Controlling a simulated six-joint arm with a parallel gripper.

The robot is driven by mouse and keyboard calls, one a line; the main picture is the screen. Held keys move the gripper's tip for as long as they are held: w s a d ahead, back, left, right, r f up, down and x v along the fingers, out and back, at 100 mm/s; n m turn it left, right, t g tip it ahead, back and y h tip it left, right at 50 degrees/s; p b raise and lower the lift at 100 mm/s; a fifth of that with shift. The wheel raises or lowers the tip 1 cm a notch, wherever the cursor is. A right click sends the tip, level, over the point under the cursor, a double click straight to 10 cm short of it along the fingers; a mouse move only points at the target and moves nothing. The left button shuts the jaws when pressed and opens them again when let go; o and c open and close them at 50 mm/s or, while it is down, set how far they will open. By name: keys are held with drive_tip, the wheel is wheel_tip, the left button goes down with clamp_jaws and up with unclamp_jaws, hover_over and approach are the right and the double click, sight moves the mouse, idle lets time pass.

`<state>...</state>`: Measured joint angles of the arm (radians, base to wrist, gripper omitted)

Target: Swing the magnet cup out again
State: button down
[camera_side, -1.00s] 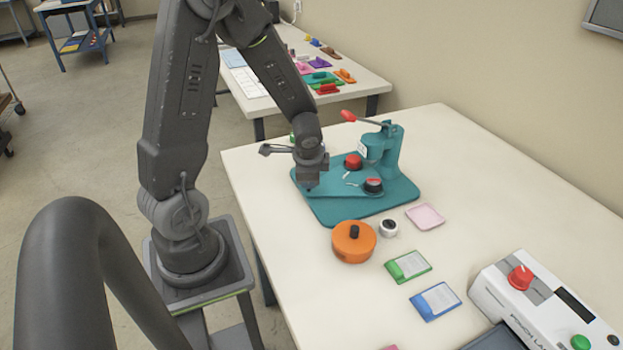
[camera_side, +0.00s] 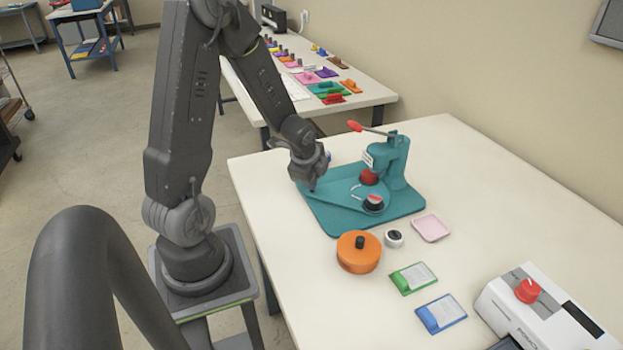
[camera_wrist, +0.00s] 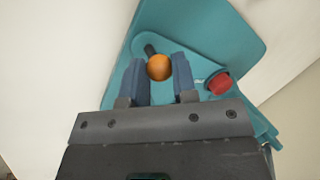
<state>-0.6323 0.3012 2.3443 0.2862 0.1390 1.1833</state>
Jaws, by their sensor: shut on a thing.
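A teal badge press (camera_side: 393,160) with a red-tipped lever stands on a teal base plate (camera_side: 335,222). A flat teal swing arm (camera_side: 335,197) lies on the base. A red cup (camera_side: 369,177) is beside the press column, below its head. A dark cup with a red and white top (camera_side: 373,203) is nearer the front. I cannot tell which is the magnet cup. My gripper (camera_side: 312,186) is at the left end of the swing arm. In the wrist view its fingers (camera_wrist: 160,82) are shut on an orange knob (camera_wrist: 159,67). A red cup (camera_wrist: 220,84) shows to their right.
In front of the base are an orange round tool (camera_side: 358,256), a small white round piece (camera_side: 394,239) and a pink tray (camera_side: 431,228). Green (camera_side: 414,279) and blue (camera_side: 440,313) cards and a white laminator (camera_side: 530,315) lie nearer.

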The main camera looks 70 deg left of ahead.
drive_tip(key=shift+w+a, duration=0.1)
drive_tip(key=shift+a, duration=0.1)
idle(0.3)
drive_tip(key=c, duration=0.9)
unclamp_jaws()
drive_tip(key=shift+r, duration=0.15)
drive_tip(key=v, duration=1.3)
drive_tip(key=shift+s+r, duration=0.25)
drive_tip(key=shift+d, duration=0.1)
drive_tip(key=shift+c, duration=0.4)
